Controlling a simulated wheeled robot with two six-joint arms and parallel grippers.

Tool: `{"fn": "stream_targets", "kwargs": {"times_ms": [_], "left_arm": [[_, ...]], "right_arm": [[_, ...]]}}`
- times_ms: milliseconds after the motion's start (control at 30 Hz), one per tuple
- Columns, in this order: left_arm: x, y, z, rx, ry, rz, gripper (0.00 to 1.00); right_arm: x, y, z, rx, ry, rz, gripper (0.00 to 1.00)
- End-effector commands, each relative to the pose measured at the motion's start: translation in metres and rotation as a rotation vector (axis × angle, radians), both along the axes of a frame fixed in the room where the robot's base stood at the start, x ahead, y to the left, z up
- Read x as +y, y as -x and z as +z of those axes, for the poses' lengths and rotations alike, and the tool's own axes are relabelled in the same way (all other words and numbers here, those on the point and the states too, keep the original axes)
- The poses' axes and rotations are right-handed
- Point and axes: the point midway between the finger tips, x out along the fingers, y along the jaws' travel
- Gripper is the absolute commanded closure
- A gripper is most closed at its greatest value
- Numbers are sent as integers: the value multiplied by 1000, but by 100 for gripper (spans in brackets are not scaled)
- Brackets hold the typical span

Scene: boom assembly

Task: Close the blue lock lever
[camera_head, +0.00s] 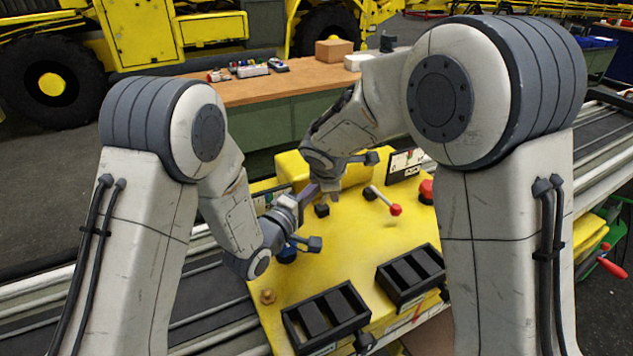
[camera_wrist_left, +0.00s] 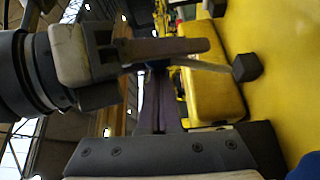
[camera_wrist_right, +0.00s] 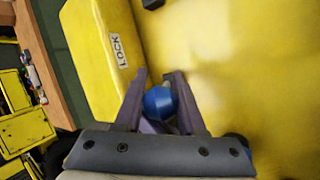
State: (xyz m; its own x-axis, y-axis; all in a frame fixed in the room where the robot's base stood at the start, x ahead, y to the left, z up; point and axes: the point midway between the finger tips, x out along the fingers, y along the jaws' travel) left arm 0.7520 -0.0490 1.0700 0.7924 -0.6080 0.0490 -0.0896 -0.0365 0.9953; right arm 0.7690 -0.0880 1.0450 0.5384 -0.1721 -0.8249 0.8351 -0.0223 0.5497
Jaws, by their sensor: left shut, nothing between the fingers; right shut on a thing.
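The lock lever's blue ball knob (camera_wrist_right: 159,102) sits between the fingers of my right gripper (camera_wrist_right: 160,85), which is shut on it. In the left wrist view the lever's grey rod (camera_wrist_left: 205,65) runs from a black base (camera_wrist_left: 246,67) toward the right gripper's fingers (camera_wrist_left: 175,48); the knob is mostly hidden there. My left gripper (camera_wrist_left: 158,80) is shut and empty, its fingertips close to the right gripper. In the head view the left fingers (camera_head: 308,194) lie beside the right gripper (camera_head: 330,193), over the yellow console (camera_head: 350,250). I cannot tell whether they touch the lever.
A yellow block labelled LOCK (camera_wrist_right: 103,55) stands beside the lever. A red-knobbed lever (camera_head: 394,209) and a red button (camera_head: 427,190) are to the right. Two black trays (camera_head: 326,318) (camera_head: 411,276) lie in front. A blue part (camera_head: 287,254) is beside my left wrist.

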Motion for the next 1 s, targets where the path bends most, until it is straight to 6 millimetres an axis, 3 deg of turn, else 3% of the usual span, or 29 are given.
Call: {"fn": "stream_targets", "kwargs": {"times_ms": [133, 167, 200, 233, 1000], "left_arm": [[-7, 6, -1, 3, -3, -27, 100], [-7, 6, -1, 3, -3, -28, 100], [-7, 6, -1, 3, -3, -28, 100], [-8, 6, -1, 3, -3, -29, 100], [-4, 3, -1, 2, -1, -17, 100]], "right_arm": [[2, -3, 3, -10, -4, 7, 100], [2, -3, 3, -11, -4, 7, 50], [3, -3, 3, -11, -4, 7, 34], [3, -4, 3, -12, -4, 8, 31], [3, 2, 9, -9, -3, 6, 31]]}}
